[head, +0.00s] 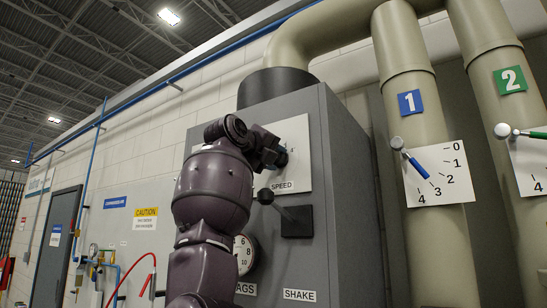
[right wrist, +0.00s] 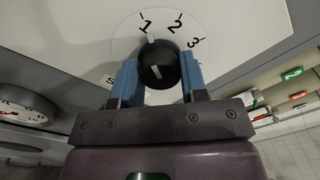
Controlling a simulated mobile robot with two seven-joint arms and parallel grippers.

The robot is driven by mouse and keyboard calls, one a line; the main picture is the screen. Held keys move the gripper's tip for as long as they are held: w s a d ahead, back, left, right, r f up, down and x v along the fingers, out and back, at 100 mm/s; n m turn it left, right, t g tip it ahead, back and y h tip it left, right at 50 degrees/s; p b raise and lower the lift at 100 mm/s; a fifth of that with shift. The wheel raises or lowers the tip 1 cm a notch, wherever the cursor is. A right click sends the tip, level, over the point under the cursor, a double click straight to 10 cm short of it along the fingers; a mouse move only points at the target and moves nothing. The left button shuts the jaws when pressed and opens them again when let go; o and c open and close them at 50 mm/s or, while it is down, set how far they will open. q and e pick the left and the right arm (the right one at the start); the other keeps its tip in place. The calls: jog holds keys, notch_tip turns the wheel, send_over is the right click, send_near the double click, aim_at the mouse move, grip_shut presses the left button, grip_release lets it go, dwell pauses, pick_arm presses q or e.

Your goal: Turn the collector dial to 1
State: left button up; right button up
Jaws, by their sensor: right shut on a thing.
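The collector dial is a round black knob (right wrist: 158,64) with a white mark on a white plate (right wrist: 225,40) in the right wrist view. The numbers 1, 2 and 3 run around its upper side. The white pointer at the knob's top edge points up, at or close to the 1. My right gripper (right wrist: 160,76) has its blue fingers on both sides of the knob and is shut on it. In the head view my right gripper (head: 281,158) is at the white plate (head: 295,132) above the SPEED label, and the knob is mostly hidden. My left gripper is out of view.
A lever with a black ball (head: 265,196) sticks out just below the dial, above the SHAKE label. A round gauge (head: 244,252) is at lower left of it. Pipes with lever valves (head: 419,168) stand at the right.

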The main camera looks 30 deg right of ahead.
jog(key=o, duration=0.9)
jog(key=shift+a, duration=0.1)
pick_arm(q)
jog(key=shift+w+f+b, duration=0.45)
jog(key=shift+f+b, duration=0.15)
jog(key=shift+b, duration=0.55)
pick_arm(e)
jog(key=v, duration=1)
jog(key=shift+s+a, duration=0.15)
jog(key=shift+a, duration=0.2)
